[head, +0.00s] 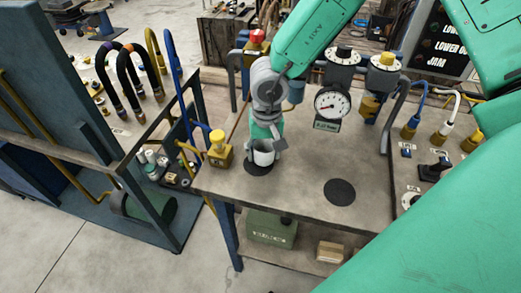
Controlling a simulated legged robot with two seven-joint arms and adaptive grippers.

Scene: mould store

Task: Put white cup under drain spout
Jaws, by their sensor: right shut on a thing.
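A white cup (263,157) stands upright near the left front of the grey-brown workbench (300,186), at a dark round pad (257,168). My right gripper (268,146) reaches down from above and is shut on the cup, covering its upper part. Whether the cup's base touches the pad, I cannot tell. A second dark round pad (340,192) lies bare to the right. Pipework with a pressure gauge (332,103) stands behind; I cannot make out which part is the drain spout, and my arm hides some of it. My left gripper is not in view.
A yellow valve block (218,150) stands close left of the cup. Hoses and fittings (409,130) line the right side. A green box (271,229) and a cardboard box (330,251) sit on the lower shelf. The bench front middle is clear.

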